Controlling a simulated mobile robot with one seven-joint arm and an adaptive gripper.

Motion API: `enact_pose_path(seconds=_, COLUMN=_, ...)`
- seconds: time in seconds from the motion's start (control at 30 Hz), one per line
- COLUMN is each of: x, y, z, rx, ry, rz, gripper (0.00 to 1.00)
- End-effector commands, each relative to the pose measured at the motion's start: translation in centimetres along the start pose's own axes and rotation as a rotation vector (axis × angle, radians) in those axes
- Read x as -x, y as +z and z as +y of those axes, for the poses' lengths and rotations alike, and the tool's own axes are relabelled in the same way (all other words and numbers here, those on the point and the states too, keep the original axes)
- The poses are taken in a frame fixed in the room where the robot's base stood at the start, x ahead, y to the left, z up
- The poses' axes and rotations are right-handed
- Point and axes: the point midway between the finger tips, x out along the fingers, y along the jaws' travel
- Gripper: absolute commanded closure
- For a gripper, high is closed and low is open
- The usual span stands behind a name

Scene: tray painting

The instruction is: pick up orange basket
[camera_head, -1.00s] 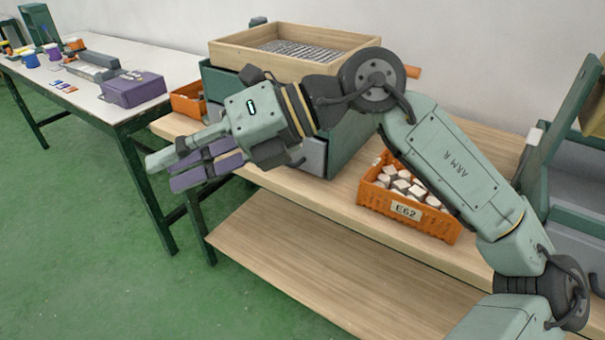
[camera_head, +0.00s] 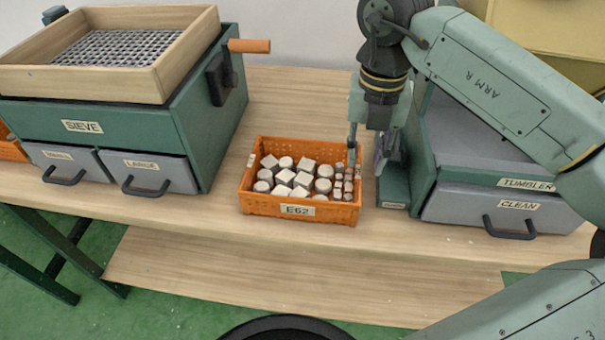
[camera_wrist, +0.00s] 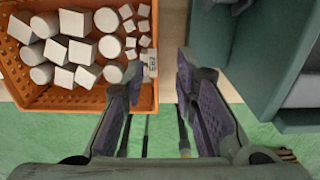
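The orange basket (camera_head: 260,205), labelled E62, stands on the wooden bench and is filled with pale cubes and cylinders. It also shows in the wrist view (camera_wrist: 70,98) at the upper left. My gripper (camera_head: 367,166) points down at the basket's right side and is open. In the wrist view my gripper (camera_wrist: 158,65) has its left finger over the basket's inner right edge and its right finger outside it, with the right wall between them. I cannot tell how far the fingertips reach below the rim.
A green tumbler machine (camera_head: 430,165) with a drawer marked CLEAN stands close to the right of my gripper. A green sieve machine (camera_head: 190,115) with a wooden tray stands to the left. The wooden bench (camera_head: 290,90) is bare behind the basket.

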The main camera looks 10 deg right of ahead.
Motion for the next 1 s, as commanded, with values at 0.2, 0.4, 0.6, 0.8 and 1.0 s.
enact_pose_path(seconds=0.2, x=-2.1, y=0.0, z=0.1, rx=0.0, ry=0.001, rz=0.0, gripper=0.73)
enact_pose_path(seconds=0.4, x=-4.3, y=-0.2, z=0.4, rx=0.003, ry=0.005, rz=0.003, gripper=0.73)
enact_pose_path(seconds=0.6, x=-7.0, y=-0.2, z=0.5, rx=0.001, ry=0.004, rz=0.001, gripper=0.73)
enact_pose_path(seconds=0.8, x=-7.4, y=-0.2, z=0.5, rx=0.002, ry=0.002, rz=-0.001, gripper=0.73)
enact_pose_path(seconds=1.0, x=-7.4, y=-0.2, z=0.5, rx=0.002, ry=0.003, rz=-0.001, gripper=0.81)
